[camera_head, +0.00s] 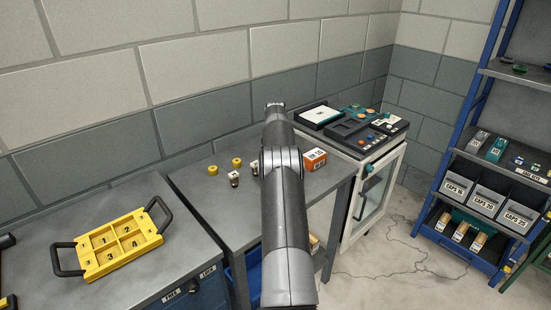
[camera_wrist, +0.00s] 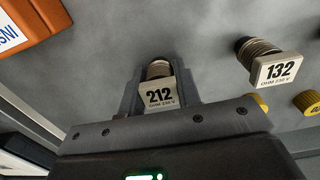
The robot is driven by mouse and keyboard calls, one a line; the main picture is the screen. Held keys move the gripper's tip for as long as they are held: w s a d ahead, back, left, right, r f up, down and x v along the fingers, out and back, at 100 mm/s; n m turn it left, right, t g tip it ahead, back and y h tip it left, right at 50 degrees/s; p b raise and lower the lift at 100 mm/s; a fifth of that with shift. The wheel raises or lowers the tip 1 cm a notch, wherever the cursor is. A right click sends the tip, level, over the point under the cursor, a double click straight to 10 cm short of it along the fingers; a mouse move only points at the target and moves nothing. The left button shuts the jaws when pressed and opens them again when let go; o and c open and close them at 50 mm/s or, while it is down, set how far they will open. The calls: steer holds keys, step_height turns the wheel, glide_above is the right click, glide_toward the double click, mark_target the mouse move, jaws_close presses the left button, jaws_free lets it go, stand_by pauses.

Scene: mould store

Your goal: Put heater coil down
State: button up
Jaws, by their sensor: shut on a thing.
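My gripper (camera_wrist: 159,82) is shut on a heater coil (camera_wrist: 159,95) with a pale tag reading "212 OHM 230 V". The coil sits between the two dark fingers, its round end showing at the tips. It is over the grey bench top; I cannot tell whether it touches it. A second heater coil (camera_wrist: 267,62), tagged 132, stands apart to the right in the wrist view, and on the bench (camera_head: 215,205) left of my arm in the head view (camera_head: 234,179).
Two yellow round pieces (camera_head: 237,162) are near the coils. An orange box (camera_head: 315,158) is right of my arm. A yellow numbered tray (camera_head: 120,243) with black handles lies on the left bench. A cabinet with a dark top (camera_head: 352,128) adjoins at right. The bench's front left is clear.

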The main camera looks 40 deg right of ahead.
steer(key=o, duration=1)
